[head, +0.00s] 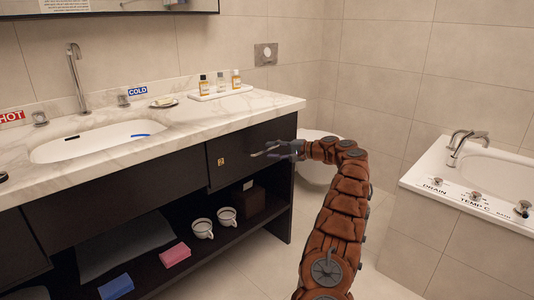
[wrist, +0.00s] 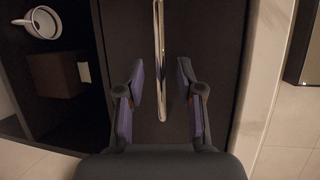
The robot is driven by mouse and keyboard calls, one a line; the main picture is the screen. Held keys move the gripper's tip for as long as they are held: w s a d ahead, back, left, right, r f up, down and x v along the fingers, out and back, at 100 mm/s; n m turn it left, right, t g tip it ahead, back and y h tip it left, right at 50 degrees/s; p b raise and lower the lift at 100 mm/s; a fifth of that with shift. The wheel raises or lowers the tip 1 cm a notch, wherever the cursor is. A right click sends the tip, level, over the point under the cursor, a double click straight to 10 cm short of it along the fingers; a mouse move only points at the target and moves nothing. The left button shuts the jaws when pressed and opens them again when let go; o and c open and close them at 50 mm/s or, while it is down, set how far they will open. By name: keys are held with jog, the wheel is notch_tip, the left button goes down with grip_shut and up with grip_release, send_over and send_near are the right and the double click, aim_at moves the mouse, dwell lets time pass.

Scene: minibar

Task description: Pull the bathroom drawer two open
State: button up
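The dark drawer front (head: 235,145) with a small yellow label is at the right end of the vanity, under the marble counter. It looks shut. My gripper (head: 268,152) is in front of it in the head view. In the wrist view the drawer front (wrist: 210,40) fills the middle, with a long chrome bar handle (wrist: 159,50). My gripper (wrist: 160,82) is open there, one finger on each side of the bar in the picture. Neither finger seems to touch the bar; the depth gap is unclear.
The marble counter (head: 140,135) overhangs the drawer; its edge (wrist: 270,75) is at right in the wrist view. The open shelf below holds two white cups (head: 227,217), a brown box (head: 249,201) and towels. A bathtub (head: 490,180) stands at right.

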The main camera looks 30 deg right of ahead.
jog(key=shift+x, duration=1.35)
grip_shut()
